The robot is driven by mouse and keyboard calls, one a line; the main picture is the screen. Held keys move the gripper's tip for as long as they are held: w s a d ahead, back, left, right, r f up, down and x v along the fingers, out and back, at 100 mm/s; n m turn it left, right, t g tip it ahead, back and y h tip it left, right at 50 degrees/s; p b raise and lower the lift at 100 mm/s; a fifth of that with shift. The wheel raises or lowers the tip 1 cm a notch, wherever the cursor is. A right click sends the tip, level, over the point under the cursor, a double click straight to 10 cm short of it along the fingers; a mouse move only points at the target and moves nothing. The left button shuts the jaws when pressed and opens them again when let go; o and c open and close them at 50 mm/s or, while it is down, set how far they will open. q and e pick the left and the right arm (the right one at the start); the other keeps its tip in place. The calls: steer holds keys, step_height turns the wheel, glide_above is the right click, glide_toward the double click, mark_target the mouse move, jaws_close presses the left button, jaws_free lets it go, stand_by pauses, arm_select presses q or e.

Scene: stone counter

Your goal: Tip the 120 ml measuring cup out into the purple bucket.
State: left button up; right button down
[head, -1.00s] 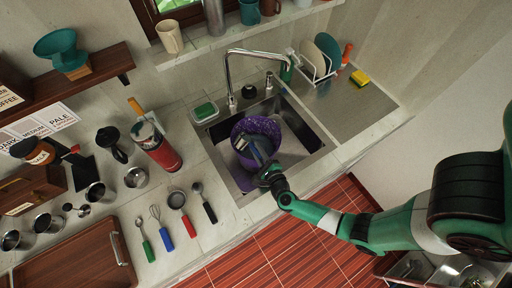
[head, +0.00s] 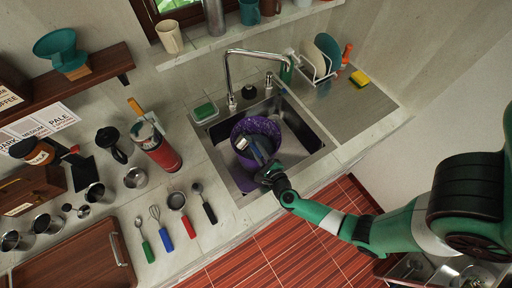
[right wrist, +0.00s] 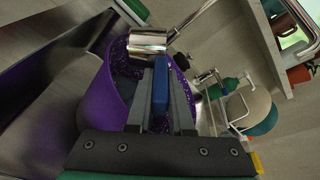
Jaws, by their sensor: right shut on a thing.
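The purple bucket (head: 273,124) stands in the sink basin, with a speckled inside. My right gripper (head: 258,155) reaches over its near rim. In the right wrist view, the fingers (right wrist: 160,90) are shut on the blue handle of the measuring cup. The cup's shiny metal bowl (right wrist: 147,42) is beyond the fingertips, over the bucket's mouth; the bucket's purple wall (right wrist: 92,115) shows to the left. The bowl looks tilted on its side, but its contents and any pour cannot be made out. My left gripper is not in view.
The tap (head: 231,80) arches over the sink behind the bucket. A dish rack (head: 318,62) with plates stands at the back right. The drainboard (head: 345,110) is mostly clear.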

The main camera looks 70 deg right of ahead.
steer(key=shift+s+d+r+m+y, duration=0.1)
steer(key=shift+d+r+m+y, duration=0.1)
steer(key=shift+m, duration=0.3)
steer(key=shift+d+r+m+y, duration=0.1)
steer(key=shift+m+y, duration=0.1)
steer(key=shift+m, duration=0.3)
stand_by(1.0)
steer(key=shift+s+d+f+m+y+b, duration=0.1)
steer(key=shift+f+m+y+b, duration=0.2)
steer(key=shift+f+m+b, duration=0.35)
stand_by(0.8)
steer(key=shift+s+d+m+t, duration=0.3)
steer(key=shift+s+d+m, duration=0.05)
steer(key=shift+d+m, duration=0.3)
stand_by(0.7)
steer(key=shift+s+d+r+m+y+p, duration=0.1)
steer(key=shift+d+m+y+p, duration=0.15)
steer(key=shift+m+y+p, duration=0.45)
stand_by(1.1)
steer(key=shift+w+a+n+h+b, duration=0.2)
steer(key=shift+a+n+h+b, duration=0.35)
steer(key=shift+n, duration=0.25)
